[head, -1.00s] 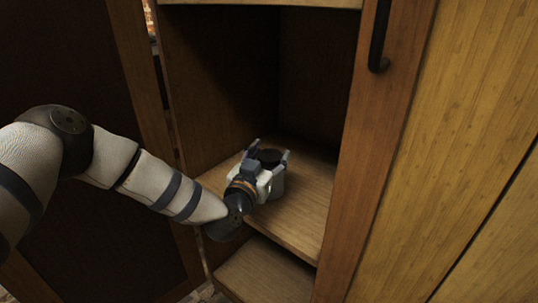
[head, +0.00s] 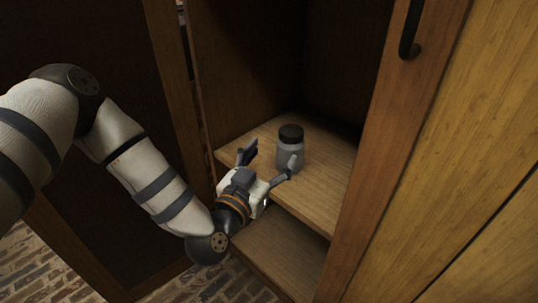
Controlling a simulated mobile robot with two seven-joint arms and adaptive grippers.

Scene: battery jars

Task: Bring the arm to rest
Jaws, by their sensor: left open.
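A grey jar with a black lid (head: 290,150) stands upright on the cabinet shelf (head: 315,195). My left gripper (head: 271,161) is open at the shelf's front edge, in front of the jar and a little to its left in the picture. Its fingers are spread and nothing is between them. The right fingertip overlaps the jar's lower front in the picture; I cannot tell whether it touches. The jar's contents are not visible. My right gripper is not in view.
The cabinet's right frame post (head: 400,140) with a dark handle (head: 410,30) stands close on the right. A dark open door panel (head: 110,60) is on the left. A lower shelf (head: 285,255) lies below. Brick floor (head: 50,260) shows at lower left.

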